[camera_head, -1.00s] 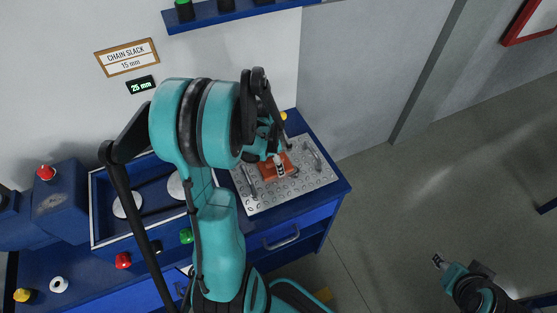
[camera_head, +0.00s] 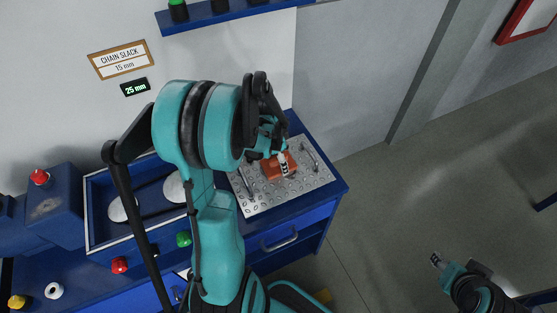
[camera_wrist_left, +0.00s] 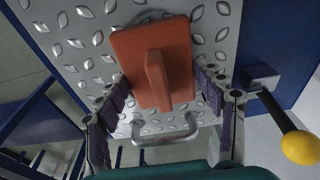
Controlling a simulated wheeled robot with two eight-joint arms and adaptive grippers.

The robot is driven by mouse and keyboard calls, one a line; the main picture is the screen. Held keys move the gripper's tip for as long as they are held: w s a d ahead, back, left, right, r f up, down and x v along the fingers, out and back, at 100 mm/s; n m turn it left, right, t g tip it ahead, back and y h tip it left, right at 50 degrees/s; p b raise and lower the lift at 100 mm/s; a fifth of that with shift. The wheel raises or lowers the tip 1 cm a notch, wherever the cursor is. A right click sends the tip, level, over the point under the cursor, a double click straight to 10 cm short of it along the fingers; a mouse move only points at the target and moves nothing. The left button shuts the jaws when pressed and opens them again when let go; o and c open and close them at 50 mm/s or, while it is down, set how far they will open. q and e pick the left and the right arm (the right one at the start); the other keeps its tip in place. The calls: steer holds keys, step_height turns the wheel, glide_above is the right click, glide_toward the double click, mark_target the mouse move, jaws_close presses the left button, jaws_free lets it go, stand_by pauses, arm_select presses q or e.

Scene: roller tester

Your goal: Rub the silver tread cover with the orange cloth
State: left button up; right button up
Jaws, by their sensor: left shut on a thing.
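The silver tread cover (camera_head: 305,182) is a studded metal plate with a bar handle near each side, lying on the blue cabinet's right end. The orange cloth (camera_head: 270,170) is a block-like pad with a raised ridge, on the plate between the handles. My left gripper (camera_head: 281,160) is shut on the cloth from above. In the left wrist view the cloth (camera_wrist_left: 140,48) lies between the fingers (camera_wrist_left: 160,95), over the tread cover (camera_wrist_left: 85,30), with one handle (camera_wrist_left: 165,138) close by. My right gripper (camera_head: 437,260) hangs over the floor at lower right, its jaws too small to judge.
A lever with a yellow knob (camera_wrist_left: 299,148) stands beside the plate. Left of my arm is a framed roller bay (camera_head: 125,187), with red (camera_head: 119,265) and green (camera_head: 184,239) buttons in front. Open floor (camera_head: 390,200) lies to the right.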

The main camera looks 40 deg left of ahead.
arm_select(q)
steer(key=shift+s+a+f, duration=0.1)
steer(key=shift+s+a, duration=0.15)
steer(key=shift+s, duration=0.35)
steer(key=shift+s+a, duration=0.25)
steer(key=shift+s, duration=0.35)
steer(key=shift+w+d, duration=0.15)
steer(key=shift+w, duration=0.25)
steer(key=shift+w+d+b, duration=0.15)
steer(key=shift+w+d, duration=0.1)
steer(key=shift+w, duration=0.3)
steer(key=shift+w+d+b, duration=0.15)
steer(key=shift+w+d, duration=0.1)
steer(key=shift+w, duration=0.3)
steer(key=shift+r, duration=0.2)
step_height(320, 180, up, 6)
steer(key=p, duration=0.4)
steer(key=shift+f, duration=0.1)
